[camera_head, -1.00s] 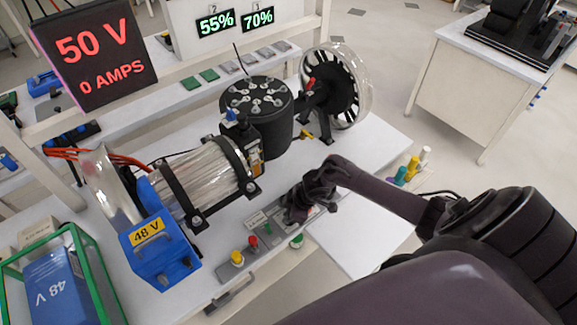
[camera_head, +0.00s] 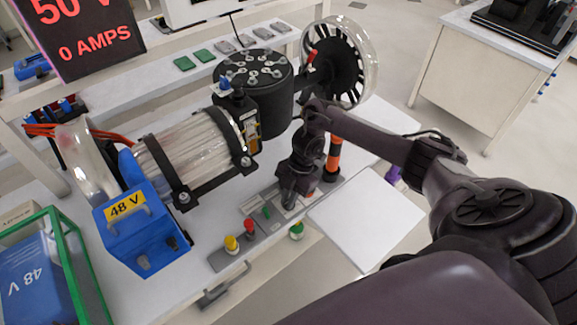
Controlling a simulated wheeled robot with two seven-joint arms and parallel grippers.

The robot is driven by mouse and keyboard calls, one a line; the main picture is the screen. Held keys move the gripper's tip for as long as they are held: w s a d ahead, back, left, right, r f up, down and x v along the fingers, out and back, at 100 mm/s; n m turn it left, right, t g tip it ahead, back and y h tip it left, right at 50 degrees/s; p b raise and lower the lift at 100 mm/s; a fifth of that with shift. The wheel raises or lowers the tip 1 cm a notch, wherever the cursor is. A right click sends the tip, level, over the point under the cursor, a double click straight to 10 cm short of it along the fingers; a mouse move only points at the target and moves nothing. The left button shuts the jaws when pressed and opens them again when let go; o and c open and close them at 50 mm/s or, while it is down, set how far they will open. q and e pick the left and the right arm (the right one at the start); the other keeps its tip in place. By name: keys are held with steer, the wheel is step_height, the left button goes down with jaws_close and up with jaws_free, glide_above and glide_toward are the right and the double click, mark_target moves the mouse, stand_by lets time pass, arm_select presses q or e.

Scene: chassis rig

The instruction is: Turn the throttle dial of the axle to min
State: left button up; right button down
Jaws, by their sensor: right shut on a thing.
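The axle rig stands on the white table, with a clear motor cylinder (camera_head: 185,160), a black round housing (camera_head: 268,105) and a spoked wheel (camera_head: 345,65). A grey control strip (camera_head: 222,260) runs along the table's front, with a yellow button (camera_head: 231,243), a red button (camera_head: 249,226) and a small green switch (camera_head: 266,212). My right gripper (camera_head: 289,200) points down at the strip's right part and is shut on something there. It hides what it holds; this appears to be the throttle dial, whose pointer I cannot see. My left gripper is not in view.
A blue 48 V box (camera_head: 143,228) stands left of the strip, beside a green-framed crate (camera_head: 75,265). An orange-and-black post (camera_head: 333,155) stands close right of my gripper. A green knob (camera_head: 297,230) sits at the front edge. A white side panel (camera_head: 368,220) is bare.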

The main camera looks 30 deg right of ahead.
steer(key=shift+n+g, duration=0.3)
steer(key=shift+n, duration=0.5)
steer(key=shift+d+n+g+h, duration=0.1)
steer(key=shift+n+g+h, duration=0.3)
steer(key=shift+n, duration=0.8)
steer(key=c, duration=1.5)
jaws_free()
steer(key=shift+o, duration=0.2)
steer(key=p+v, duration=0.1)
steer(key=v, duration=0.6)
steer(key=shift+r, duration=0.35)
